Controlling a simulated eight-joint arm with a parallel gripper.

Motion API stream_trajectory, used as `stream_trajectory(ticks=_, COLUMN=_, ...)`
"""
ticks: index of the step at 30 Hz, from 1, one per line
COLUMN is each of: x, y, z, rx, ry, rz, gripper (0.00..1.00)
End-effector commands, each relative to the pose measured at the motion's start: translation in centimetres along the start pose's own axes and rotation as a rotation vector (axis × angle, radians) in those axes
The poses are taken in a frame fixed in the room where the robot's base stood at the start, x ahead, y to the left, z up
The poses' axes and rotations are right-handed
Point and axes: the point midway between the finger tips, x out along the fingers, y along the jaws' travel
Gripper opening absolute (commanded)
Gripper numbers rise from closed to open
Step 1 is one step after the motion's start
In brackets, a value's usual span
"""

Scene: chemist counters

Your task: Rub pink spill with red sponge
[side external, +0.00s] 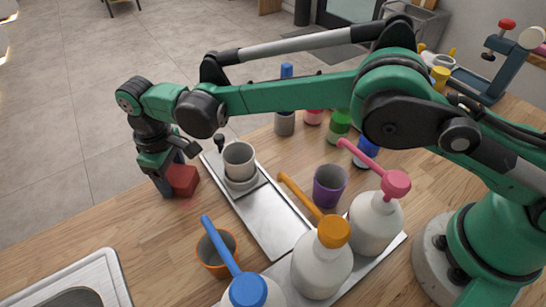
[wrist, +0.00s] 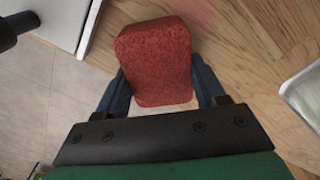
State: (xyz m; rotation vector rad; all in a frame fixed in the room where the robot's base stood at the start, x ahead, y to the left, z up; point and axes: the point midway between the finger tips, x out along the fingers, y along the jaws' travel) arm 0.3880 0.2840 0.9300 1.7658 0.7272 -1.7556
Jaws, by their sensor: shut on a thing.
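The red sponge (side external: 184,180) is held at the end of my gripper (side external: 172,184), at the left edge of the wooden counter. In the wrist view the sponge (wrist: 154,55) sits between the two blue fingers of my gripper (wrist: 162,88), which are shut on its sides. A faint pink spill (wrist: 198,12) shows on the wood at the top of the wrist view, just beyond the sponge's upper right corner. The sponge looks low over the counter; whether it touches the wood I cannot tell.
A metal tray (side external: 258,215) with a grey cup (side external: 239,160) lies right of my gripper. An orange cup (side external: 217,252), a purple cup (side external: 329,186) and pump bottles (side external: 321,265) stand nearer the camera. A sink (side external: 75,285) is at lower left.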

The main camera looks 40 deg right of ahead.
Motion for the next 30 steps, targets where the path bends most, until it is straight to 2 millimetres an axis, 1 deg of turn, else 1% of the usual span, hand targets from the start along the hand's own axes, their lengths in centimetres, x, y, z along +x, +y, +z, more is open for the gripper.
stream_trajectory(ticks=2, x=0.0, y=0.0, z=0.1, rx=0.001, ry=0.0, rz=0.002, gripper=0.14)
stream_trajectory(ticks=12, x=-0.2, y=-2.4, z=2.3, rx=-0.002, ry=-0.003, rz=-0.002, gripper=0.14)
stream_trajectory(ticks=20, x=-0.2, y=-3.1, z=3.0, rx=-0.002, ry=-0.004, rz=-0.002, gripper=0.14)
stream_trajectory(ticks=30, x=0.0, y=-5.2, z=5.2, rx=-0.003, ry=-0.004, rz=-0.003, gripper=0.14)
